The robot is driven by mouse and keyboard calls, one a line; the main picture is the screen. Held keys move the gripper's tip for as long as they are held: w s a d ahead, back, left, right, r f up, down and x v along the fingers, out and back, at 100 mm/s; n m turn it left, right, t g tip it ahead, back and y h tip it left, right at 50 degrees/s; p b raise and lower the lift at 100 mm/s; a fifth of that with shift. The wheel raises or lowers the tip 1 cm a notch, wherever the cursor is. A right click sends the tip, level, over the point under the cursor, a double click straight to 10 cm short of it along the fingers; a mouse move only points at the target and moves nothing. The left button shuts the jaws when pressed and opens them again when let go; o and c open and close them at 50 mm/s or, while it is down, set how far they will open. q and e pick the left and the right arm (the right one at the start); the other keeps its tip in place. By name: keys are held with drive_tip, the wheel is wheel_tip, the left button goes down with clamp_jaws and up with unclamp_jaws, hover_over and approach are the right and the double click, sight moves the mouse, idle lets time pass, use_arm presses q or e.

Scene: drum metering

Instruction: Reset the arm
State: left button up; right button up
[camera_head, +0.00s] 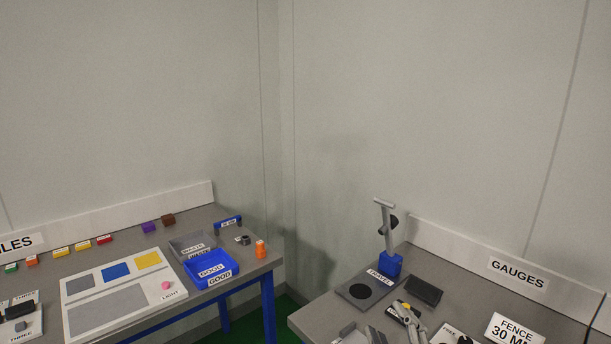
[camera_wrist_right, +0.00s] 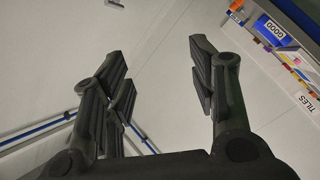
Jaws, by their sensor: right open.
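My right gripper (camera_wrist_right: 157,62) shows in the right wrist view with its two dark fingers spread wide apart. Nothing is between the fingers, only pale background beyond them. I cannot make out this gripper clearly in the head view. My left gripper is not in either view.
The left table holds a blue GOOD tray (camera_head: 221,277), a grey tray (camera_head: 181,247), a white light board (camera_head: 82,324) and several coloured tiles. An orange piece (camera_head: 261,250) stands by its corner. The right table (camera_head: 306,322) carries a blue-based gauge stand (camera_head: 390,264). A gap separates the tables.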

drive_tip(key=s+d+f+m+g+h, duration=0.1)
drive_tip(key=s+d+f+m+g, duration=0.15)
drive_tip(key=f, duration=0.25)
drive_tip(key=s+d+f+m+g+h, duration=0.1)
drive_tip(key=s+f+m+g, duration=0.15)
drive_tip(key=f, duration=0.25)
drive_tip(key=s+f+m+g, duration=0.1)
drive_tip(key=s+f+g, duration=0.25)
drive_tip(key=s, duration=0.35)
drive_tip(key=s+d+f+m+g, duration=0.1)
drive_tip(key=s+f+m+g, duration=0.15)
drive_tip(key=s+f, duration=0.4)
drive_tip(key=s+f+m+g, duration=0.1)
drive_tip(key=s+f+g, duration=0.2)
drive_tip(key=s, duration=0.6)
wheel_tip(320, 180, down, 30)
drive_tip(key=g+b, duration=0.2)
drive_tip(key=b, duration=0.3)
drive_tip(key=s+d+f+b, duration=0.1)
drive_tip(key=s+f+b, duration=0.1)
drive_tip(key=s+f, duration=0.6)
drive_tip(key=s+d+f+b, duration=0.2)
drive_tip(key=s+f+b, duration=0.1)
drive_tip(key=s+f, duration=0.6)
wheel_tip(320, 180, down, 5)
drive_tip(key=shift+s+r+n+g, duration=0.1)
drive_tip(key=shift+s+n+g, duration=0.05)
drive_tip(key=shift+n+g, duration=0.3)
drive_tip(key=shift+d, duration=0.1)
